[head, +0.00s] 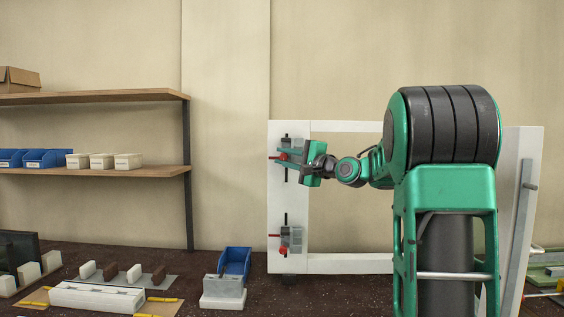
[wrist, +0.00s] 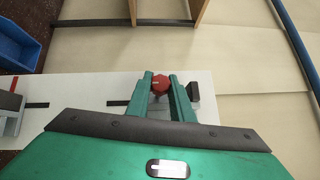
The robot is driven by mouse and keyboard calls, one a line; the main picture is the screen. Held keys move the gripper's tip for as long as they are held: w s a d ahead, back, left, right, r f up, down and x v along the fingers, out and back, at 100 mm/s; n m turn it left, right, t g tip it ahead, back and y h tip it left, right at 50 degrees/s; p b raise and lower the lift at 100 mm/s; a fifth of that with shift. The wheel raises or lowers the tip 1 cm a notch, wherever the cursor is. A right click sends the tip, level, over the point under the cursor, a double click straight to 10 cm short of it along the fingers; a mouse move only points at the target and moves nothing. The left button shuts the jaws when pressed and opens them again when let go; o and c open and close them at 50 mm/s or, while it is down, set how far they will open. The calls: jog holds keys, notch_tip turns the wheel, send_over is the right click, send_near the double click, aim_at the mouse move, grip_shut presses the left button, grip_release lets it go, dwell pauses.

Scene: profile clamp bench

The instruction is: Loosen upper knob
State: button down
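The upper knob is red (head: 281,157) and sits on the upper clamp of the white frame (head: 288,206) in the head view. In the wrist view the red knob (wrist: 160,84) lies between the two green fingertips. My gripper (wrist: 161,78) has one finger on each side of it, with no clear gap at either side, so it looks shut on the knob. In the head view my gripper (head: 290,153) reaches the frame's left post from the right and partly hides the upper clamp.
A blue bin (head: 235,262) and a grey-white block (head: 223,293) stand left of the frame's foot. A shelf (head: 120,172) with blue and white bins is farther left. White fixture parts (head: 97,296) lie at the front left. The wall behind is bare.

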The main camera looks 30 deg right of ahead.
jog(key=shift+f, duration=0.1)
jog(key=n+g, duration=0.3)
jog(key=shift+h, duration=0.4)
jog(key=shift+n+g+h, duration=0.6)
jog(key=shift+n+g, duration=0.2)
jog(key=shift+g, duration=0.2)
jog(key=shift+f, duration=0.15)
jog(key=c, duration=1.6)
grip_release()
jog(key=shift+o, duration=0.2)
jog(key=shift+r, duration=0.2)
jog(key=shift+s+r, duration=0.1)
jog(key=shift+s, duration=0.2)
jog(key=v, duration=1)
